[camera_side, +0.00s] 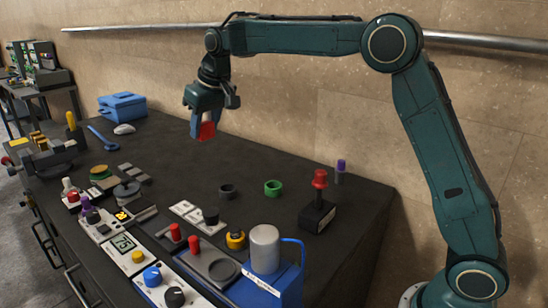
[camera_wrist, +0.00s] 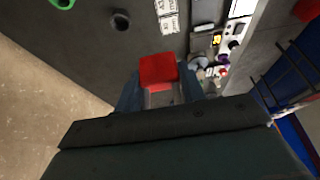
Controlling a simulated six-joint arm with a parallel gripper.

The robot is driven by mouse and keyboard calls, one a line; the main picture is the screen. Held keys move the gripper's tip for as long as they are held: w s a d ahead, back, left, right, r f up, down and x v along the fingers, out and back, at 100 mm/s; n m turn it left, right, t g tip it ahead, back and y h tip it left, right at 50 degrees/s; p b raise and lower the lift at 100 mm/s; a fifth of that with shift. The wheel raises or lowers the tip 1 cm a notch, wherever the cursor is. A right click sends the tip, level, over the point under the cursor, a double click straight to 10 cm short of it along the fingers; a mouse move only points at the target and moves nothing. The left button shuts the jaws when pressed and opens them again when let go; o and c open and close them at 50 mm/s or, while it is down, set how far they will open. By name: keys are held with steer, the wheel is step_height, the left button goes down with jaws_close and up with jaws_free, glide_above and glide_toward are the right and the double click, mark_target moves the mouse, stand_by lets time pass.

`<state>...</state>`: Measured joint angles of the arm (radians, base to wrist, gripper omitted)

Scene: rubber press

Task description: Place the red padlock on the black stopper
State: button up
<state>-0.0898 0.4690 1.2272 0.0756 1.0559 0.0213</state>
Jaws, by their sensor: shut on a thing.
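My gripper (camera_side: 203,122) is shut on the red padlock (camera_side: 206,131) and holds it high above the dark bench, toward the back. In the wrist view the padlock (camera_wrist: 158,70) shows between the fingers of my gripper (camera_wrist: 160,92), its red body pointing away from the palm and its grey part toward the palm. A small black round piece (camera_side: 228,191) stands on the bench left of a green ring; it also shows in the wrist view (camera_wrist: 120,20). A black tapered piece (camera_side: 211,215) stands by the white plates. I cannot tell which is the black stopper. The padlock is apart from both.
The green ring (camera_side: 273,188), a red knob on a black block (camera_side: 319,209) and a purple-topped piece (camera_side: 340,170) stand to the right. Control panels with knobs (camera_side: 163,285) and a metal cylinder (camera_side: 265,249) line the front. A blue toolbox (camera_side: 122,106) sits far left. Bench beneath the gripper is mostly clear.

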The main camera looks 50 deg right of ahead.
mark_target(206, 209)
steer(key=shift+s+a+r, duration=0.1)
steer(key=shift+s+a, duration=0.1)
steer(key=shift+a, duration=0.35)
steer(key=shift+s+a+r, duration=0.1)
steer(key=shift+s+a, duration=0.05)
steer(key=shift+a, duration=0.35)
step_height(206, 209, down, 20)
steer(key=shift+f, duration=0.1)
stand_by(0.3)
steer(key=shift+f, duration=0.1)
steer(key=o, duration=1)
steer(key=shift+v, duration=6.15)
